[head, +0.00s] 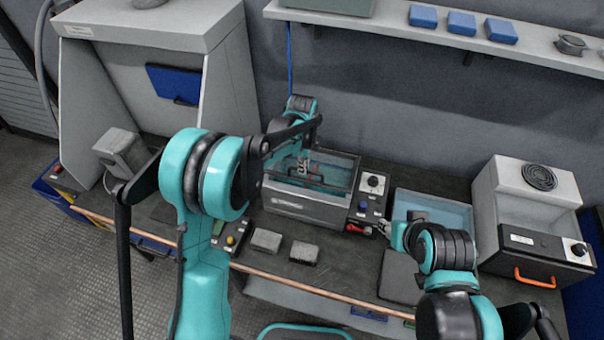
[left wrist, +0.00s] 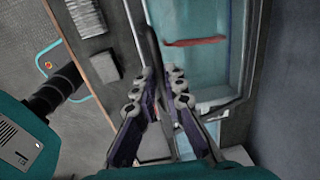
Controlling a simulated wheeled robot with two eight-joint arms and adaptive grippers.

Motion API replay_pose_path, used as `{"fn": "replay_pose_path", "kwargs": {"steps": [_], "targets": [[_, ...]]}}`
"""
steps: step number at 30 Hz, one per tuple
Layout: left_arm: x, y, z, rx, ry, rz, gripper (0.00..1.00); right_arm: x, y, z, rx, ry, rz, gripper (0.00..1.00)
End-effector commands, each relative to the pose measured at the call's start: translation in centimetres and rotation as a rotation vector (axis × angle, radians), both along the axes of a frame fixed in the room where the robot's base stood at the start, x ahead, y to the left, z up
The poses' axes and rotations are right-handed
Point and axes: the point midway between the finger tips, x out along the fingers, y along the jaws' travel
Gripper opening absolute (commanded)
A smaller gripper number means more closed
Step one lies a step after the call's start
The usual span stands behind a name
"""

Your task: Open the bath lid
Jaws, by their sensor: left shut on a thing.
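The bath (head: 300,208) is a grey box with a teal inside, at the middle of the bench in the head view. Its teal see-through top shows in the left wrist view (left wrist: 197,70). My left gripper (head: 303,166) is over the bath top, partly hidden by my arm. In the left wrist view its fingers (left wrist: 165,80) are close together around a dark bar (left wrist: 150,50) at the lid's edge. How far the lid is raised is hard to tell. My right gripper (head: 386,228) is low by the bath's right side; its fingers are too small to read.
A knob panel (head: 374,184) adjoins the bath on the right, then a blue-lined tray (head: 440,205) and a grey unit with an orange handle (head: 535,278). Two grey blocks (head: 266,240) lie in front. A wall shelf (head: 400,27) runs behind.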

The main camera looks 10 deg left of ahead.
Motion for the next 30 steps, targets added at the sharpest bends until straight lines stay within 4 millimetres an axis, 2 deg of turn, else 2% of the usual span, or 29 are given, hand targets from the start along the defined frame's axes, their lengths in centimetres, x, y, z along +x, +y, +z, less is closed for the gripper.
{"fn": "replay_pose_path", "kwargs": {"steps": [3,12,19,30], "targets": [[1.4,-0.3,1.9,-0.001,-0.006,0.0,0.0,0.0,0.0,0.8,0.0,0.0,0.0,0.4],[4.2,-0.8,4.5,-0.001,-0.01,0.0,0.0,0.0,0.0,1.9,0.0,0.0,0.0,0.4],[5.3,-1.0,5.3,-0.001,-0.01,0.001,0.0,0.0,0.0,2.1,0.0,0.0,0.0,0.4],[5.5,-1.1,5.3,-0.002,-0.01,0.001,0.0,0.0,0.0,2.1,0.0,0.0,0.0,0.4]]}}
